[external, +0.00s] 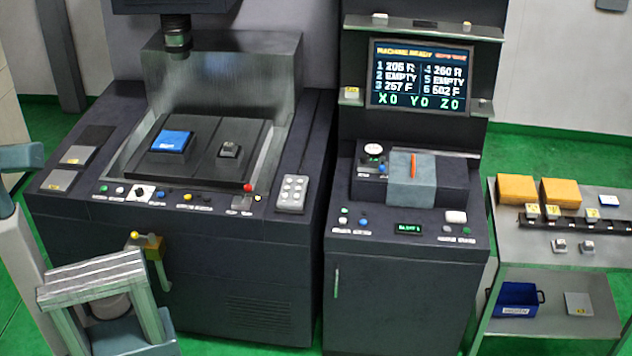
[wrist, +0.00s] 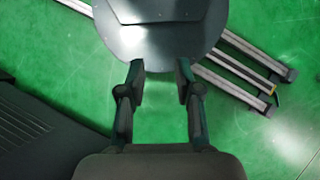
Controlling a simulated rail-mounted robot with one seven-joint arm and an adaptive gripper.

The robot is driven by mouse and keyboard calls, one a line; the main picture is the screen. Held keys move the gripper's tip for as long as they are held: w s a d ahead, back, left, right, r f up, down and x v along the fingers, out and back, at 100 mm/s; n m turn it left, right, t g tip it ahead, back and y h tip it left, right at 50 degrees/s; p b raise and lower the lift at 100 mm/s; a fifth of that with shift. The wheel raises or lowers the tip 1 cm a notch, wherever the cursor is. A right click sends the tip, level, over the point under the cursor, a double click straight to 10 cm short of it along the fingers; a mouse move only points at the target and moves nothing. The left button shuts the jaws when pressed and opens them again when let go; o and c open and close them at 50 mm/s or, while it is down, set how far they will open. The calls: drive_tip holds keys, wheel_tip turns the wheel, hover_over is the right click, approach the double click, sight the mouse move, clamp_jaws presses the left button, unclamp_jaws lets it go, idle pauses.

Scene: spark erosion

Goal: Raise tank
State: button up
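The machine's tank area (external: 116,176) is at the left in the external view, a metal-rimmed recess around a dark worktable. No front wall rises above the worktable. A blue block (external: 172,141) and a small grey fixture (external: 229,150) sit on it. The front panel carries a round white dial (external: 140,193), several coloured buttons, a red knob (external: 248,187) and small switches (external: 241,202); their labels are too small to read. In the wrist view my gripper (wrist: 160,82) is open and empty above green floor. I cannot make out its fingers in the external view.
A console with a screen (external: 420,76) reading "MACHINE READY" stands right of the machine. A shelf cart (external: 515,228) with orange blocks is at far right. A yellow fitting (external: 150,243) sticks out of the machine's front. The wrist view shows a round dark plate (wrist: 160,40) and metal bars (wrist: 240,70).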

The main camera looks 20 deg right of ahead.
clamp_jaws()
idle(1.1)
